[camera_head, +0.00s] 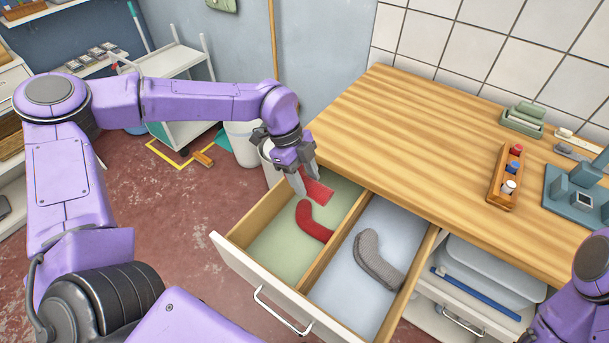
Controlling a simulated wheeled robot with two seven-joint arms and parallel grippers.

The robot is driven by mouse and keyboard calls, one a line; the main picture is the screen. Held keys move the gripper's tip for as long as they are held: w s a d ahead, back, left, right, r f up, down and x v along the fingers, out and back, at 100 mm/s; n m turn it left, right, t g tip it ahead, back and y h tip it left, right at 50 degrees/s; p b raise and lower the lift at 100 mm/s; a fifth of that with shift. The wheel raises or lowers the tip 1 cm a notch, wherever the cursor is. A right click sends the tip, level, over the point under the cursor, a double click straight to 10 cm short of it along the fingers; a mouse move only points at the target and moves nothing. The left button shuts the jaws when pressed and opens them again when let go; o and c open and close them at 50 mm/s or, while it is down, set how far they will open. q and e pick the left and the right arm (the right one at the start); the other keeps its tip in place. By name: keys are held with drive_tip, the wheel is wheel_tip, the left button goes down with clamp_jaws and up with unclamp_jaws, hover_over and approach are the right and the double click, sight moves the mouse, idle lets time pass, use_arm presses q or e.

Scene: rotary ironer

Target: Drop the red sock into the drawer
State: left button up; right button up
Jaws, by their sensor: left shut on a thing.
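My left gripper (308,185) points down over the left compartment of the open drawer (262,290) and is shut on a red sock (319,191). The held sock shows as a bright red piece beside the fingers; part of it is hidden by them. A second, darker red curved sock (311,221) lies on the green floor of the left compartment, just below the gripper. A grey sock (375,260) lies in the pale blue right compartment. My right gripper is out of view; only part of that arm shows at the lower right.
The wooden countertop (400,125) stands right behind the drawer. On it are a wooden holder with small bottles (506,178), a green stack (524,118) and a blue device (578,195). A white bin (243,143) and a cart (180,75) stand behind my left arm.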

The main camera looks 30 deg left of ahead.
use_arm(q)
drive_tip(key=shift+n, duration=0.4)
drive_tip(key=shift+f, duration=0.2)
wheel_tip(320, 180, down, 6)
drive_tip(key=b, duration=0.4)
drive_tip(key=shift+r+b, duration=0.2)
drive_tip(key=shift+b, duration=0.2)
drive_tip(key=o, duration=1.1)
drive_tip(key=shift+c, duration=0.2)
drive_tip(key=b+v, duration=0.1)
drive_tip(key=v, duration=0.9)
drive_tip(key=shift+s+a+r, duration=0.1)
drive_tip(key=shift+r, duration=0.2)
